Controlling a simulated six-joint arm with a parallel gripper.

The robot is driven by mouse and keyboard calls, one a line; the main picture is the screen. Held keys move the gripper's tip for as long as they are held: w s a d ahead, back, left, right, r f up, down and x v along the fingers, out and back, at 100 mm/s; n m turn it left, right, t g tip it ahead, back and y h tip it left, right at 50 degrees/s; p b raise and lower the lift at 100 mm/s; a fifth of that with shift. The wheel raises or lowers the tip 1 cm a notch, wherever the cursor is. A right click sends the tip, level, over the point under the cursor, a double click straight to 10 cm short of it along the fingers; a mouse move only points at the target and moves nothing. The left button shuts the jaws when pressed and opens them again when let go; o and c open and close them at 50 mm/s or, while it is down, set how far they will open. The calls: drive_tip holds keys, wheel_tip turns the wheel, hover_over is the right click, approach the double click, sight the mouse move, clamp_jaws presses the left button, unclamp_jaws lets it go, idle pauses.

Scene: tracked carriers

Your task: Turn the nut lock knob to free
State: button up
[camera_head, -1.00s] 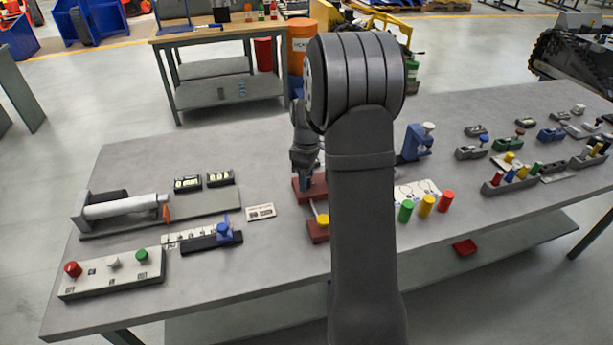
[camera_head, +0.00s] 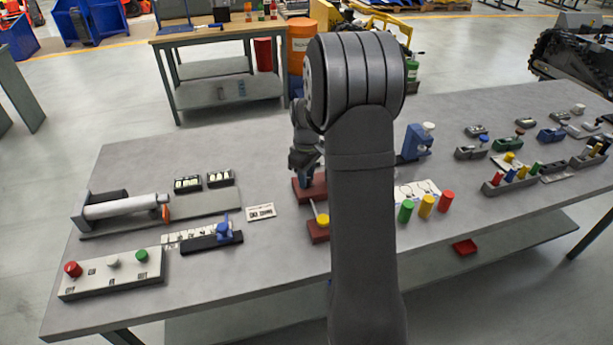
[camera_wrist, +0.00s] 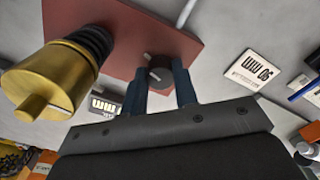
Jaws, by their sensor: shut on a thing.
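The nut lock knob appears to be the small round black knob (camera_wrist: 160,61) with a pale pointer mark on the red block (camera_wrist: 105,25) in the wrist view. My gripper (camera_wrist: 160,72) is shut on this knob, one dark blue finger on each side. The fingers partly cover the knob. A large yellow knob (camera_wrist: 48,80) on a ribbed black stem stands to the left, apart from the fingers. In the head view the red block (camera_head: 301,192) is partly hidden by my arm, and the black knob cannot be made out there.
Green, yellow and red cylinders (camera_head: 426,206) stand right of my arm, near a blue clamp-like fixture (camera_head: 416,143). A white label card (camera_head: 261,212) lies left, with bare table around it.

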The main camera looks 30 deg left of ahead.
drive_tip(key=o, duration=1)
wheel_tip(320, 180, up, 18)
drive_tip(key=shift+f, duration=0.25)
